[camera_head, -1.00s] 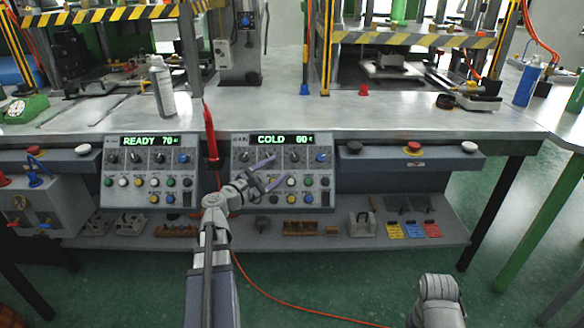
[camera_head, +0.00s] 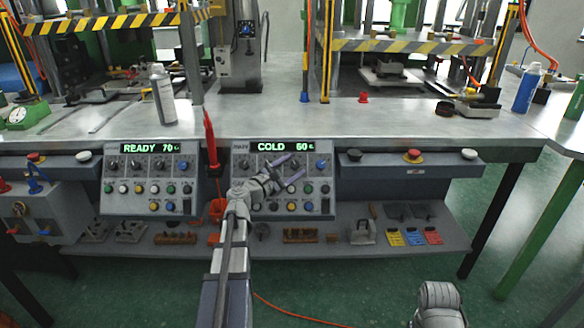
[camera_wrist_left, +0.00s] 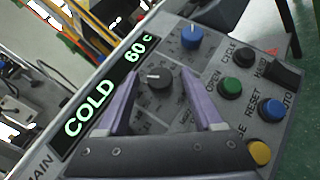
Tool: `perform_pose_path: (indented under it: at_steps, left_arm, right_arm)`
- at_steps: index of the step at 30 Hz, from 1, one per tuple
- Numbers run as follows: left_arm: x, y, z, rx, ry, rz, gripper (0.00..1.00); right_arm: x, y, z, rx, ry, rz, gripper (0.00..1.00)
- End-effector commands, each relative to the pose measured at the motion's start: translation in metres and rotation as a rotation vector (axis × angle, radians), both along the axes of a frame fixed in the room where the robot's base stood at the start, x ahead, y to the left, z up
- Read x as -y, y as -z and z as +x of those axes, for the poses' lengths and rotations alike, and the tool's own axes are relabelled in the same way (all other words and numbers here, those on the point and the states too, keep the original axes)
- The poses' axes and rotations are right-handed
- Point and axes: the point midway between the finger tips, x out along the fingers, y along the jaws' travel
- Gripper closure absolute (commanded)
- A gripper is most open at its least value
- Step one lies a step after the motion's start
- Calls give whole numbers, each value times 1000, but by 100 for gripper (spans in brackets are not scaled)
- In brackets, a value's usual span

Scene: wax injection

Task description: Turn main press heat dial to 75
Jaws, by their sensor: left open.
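The main press control panel (camera_head: 240,199) hangs under the bench front. Its green display (camera_head: 282,146) reads COLD 60 C, and the same display shows in the left wrist view (camera_wrist_left: 103,87). My left gripper (camera_head: 292,169) is open in front of the panel's dial row. In the left wrist view, the gripper (camera_wrist_left: 165,112) has its two purple fingers spread either side of a dark dial (camera_wrist_left: 153,78) beneath the display. The fingers do not close on the dial; whether they reach its depth is unclear. A blue knob (camera_wrist_left: 191,37) sits beside that dial.
A second panel (camera_head: 118,199) to the left reads READY 70. Coloured buttons, green (camera_wrist_left: 230,86) and blue (camera_wrist_left: 271,109), lie close to the fingers. A red pointed tool (camera_head: 210,135) stands between the panels. A shelf (camera_head: 345,236) below holds small parts.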

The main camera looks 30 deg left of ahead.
Motion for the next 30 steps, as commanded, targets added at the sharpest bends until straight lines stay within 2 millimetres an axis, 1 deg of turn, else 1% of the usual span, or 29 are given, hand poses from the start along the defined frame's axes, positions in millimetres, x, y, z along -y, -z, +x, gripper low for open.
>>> perform_pose_path:
  at_steps: [1, 2, 19, 26, 30]
  left_arm:
    - [0, 0, 0, 0, 0, 0, 32]
    - [0, 0, 0, 0, 0, 0, 36]
    - [0, 0, 0, -1, 1, 0, 100]
    - [0, 0, 0, 0, 1, 1, 100]
    - [0, -2, 0, -7, 12, 11, 100]
  right_arm:
    - [0, 0, 0, 0, 0, 0, 50]
    - [0, 0, 0, 0, 0, 0, 50]
    - [0, 0, 0, 0, 0, 0, 50]
    - [0, 0, 0, 0, 0, 0, 50]
    - [0, -4, 0, 0, 0, 0, 50]
